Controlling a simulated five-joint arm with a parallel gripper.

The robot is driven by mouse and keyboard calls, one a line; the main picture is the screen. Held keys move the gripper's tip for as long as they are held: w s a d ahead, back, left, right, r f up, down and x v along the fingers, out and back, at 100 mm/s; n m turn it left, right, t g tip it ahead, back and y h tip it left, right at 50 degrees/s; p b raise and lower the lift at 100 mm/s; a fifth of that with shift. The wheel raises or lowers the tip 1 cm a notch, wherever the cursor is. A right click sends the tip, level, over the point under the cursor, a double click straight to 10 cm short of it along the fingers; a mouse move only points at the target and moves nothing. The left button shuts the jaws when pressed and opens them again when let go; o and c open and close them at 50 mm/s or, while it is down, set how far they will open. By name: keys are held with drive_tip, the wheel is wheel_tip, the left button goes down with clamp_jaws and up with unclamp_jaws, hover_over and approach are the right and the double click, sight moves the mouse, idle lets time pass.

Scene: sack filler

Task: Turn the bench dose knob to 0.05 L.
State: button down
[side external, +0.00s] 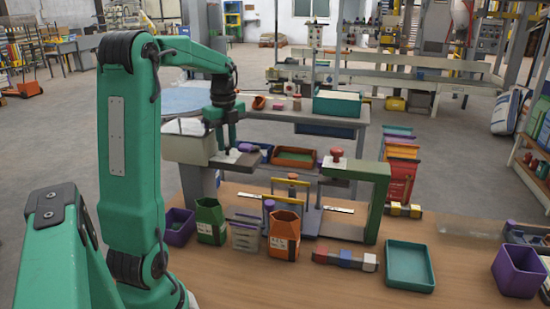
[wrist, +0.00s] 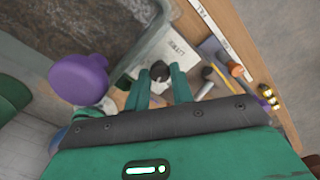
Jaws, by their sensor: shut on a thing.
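The dose knob (wrist: 160,70) is a small dark round knob beside a white plate (wrist: 178,62) lettered "LITRE". It shows between the tips of my two green fingers in the wrist view. My gripper (wrist: 163,82) is shut on it. In the side view my gripper (side external: 228,151) points down at the left end of the bench machine, and the knob is hidden there. The knob's pointer and the scale marks are too small to read, so its setting cannot be told.
A purple knob (wrist: 78,80) stands close left of my fingers. A red mushroom button (side external: 337,154) and an orange tray (side external: 296,157) are right on the machine. A teal tray (side external: 410,286) lies right.

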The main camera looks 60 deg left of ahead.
sight(227, 146)
drive_tip(key=n, duration=0.6)
drive_tip(key=shift+n, duration=0.4)
drive_tip(key=c, duration=2.2)
unclamp_jaws()
drive_tip(key=c, duration=1.2)
unclamp_jaws()
drive_tip(key=shift+r, duration=3.95)
drive_tip(key=shift+d, duration=0.1)
